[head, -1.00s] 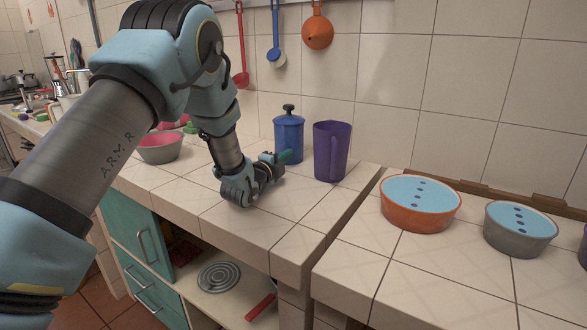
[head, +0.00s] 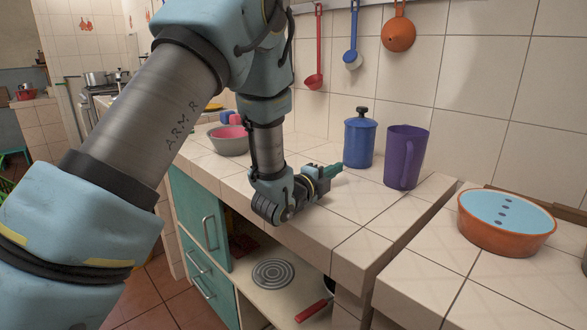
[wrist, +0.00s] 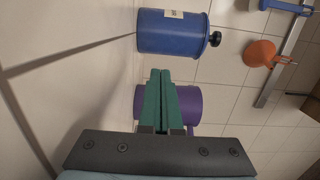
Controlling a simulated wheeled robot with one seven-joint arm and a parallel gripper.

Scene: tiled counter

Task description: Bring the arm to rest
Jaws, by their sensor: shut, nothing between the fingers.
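My gripper (head: 333,170) is at the end of my bent arm, low over the tiled counter (head: 345,205). Its green fingers also show in the wrist view (wrist: 160,98), pressed together with nothing between them. They point toward the blue lidded canister (head: 359,142) and the purple pitcher (head: 403,157), which stand upright near the wall. In the wrist view the canister (wrist: 172,32) is above the fingertips and the pitcher (wrist: 186,103) is partly hidden behind the fingers. I cannot tell the exact gap, but the fingers appear apart from both.
A grey and pink bowl (head: 229,140) sits left of my forearm. An orange bowl with a blue top (head: 506,222) is on the right counter section. Ladles (head: 398,35) hang on the wall. An open shelf (head: 290,297) and teal drawers (head: 205,260) are below the counter.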

